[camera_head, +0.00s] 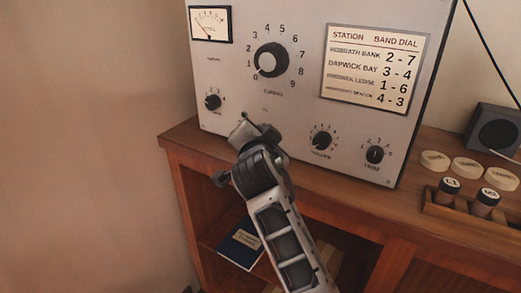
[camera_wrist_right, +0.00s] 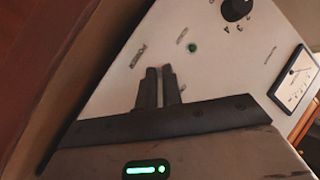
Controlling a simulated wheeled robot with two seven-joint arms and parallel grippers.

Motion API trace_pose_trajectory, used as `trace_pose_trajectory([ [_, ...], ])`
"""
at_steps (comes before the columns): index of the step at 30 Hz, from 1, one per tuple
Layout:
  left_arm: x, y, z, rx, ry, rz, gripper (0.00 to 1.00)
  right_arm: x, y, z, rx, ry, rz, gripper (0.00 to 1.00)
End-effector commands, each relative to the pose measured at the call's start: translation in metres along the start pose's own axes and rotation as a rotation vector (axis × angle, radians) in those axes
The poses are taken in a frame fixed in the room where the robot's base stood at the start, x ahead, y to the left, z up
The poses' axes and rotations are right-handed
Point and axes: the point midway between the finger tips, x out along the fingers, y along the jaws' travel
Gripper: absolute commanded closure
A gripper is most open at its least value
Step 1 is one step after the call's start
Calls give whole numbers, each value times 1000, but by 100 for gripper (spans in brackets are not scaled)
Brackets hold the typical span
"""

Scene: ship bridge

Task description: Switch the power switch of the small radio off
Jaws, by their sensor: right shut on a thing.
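The radio (camera_head: 300,105) is a pale grey panel box standing on a wooden cabinet; it also fills much of the right wrist view (camera_wrist_right: 225,75). My right gripper (camera_head: 245,128) is at the lower left of its front panel, below the tuning knob. In the right wrist view its two dark fingers (camera_wrist_right: 159,88) are close together against the panel, shut on the power switch, which they hide. Its lever position cannot be seen. My left gripper is not in view.
The tuning knob (camera_head: 271,60), a small knob (camera_head: 213,102) and two lower knobs (camera_head: 321,140) (camera_head: 375,155) surround the gripper. The cabinet top (camera_head: 415,190) holds round discs (camera_head: 470,167), labelled cylinders (camera_head: 486,202) and a dark speaker box (camera_head: 494,132). A blue book (camera_head: 240,248) lies on the shelf.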

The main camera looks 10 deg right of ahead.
Motion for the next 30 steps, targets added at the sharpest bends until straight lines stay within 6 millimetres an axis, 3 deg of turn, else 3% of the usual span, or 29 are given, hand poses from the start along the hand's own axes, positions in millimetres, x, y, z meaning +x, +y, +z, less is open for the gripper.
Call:
trace_pose_trajectory([
  [1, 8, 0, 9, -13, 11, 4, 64, 2, 8, 9, -11, 19, -13, 100],
  [6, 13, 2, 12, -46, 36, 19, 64, 2, 9, 9, -52, 79, -56, 100],
  [27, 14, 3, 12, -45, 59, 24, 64, 2, 7, 6, -89, 128, -92, 100],
  [28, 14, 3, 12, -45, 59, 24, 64, 2, 7, 6, -89, 128, -93, 87],
  [30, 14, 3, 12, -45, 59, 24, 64, 2, 7, 6, -89, 128, -93, 71],
])
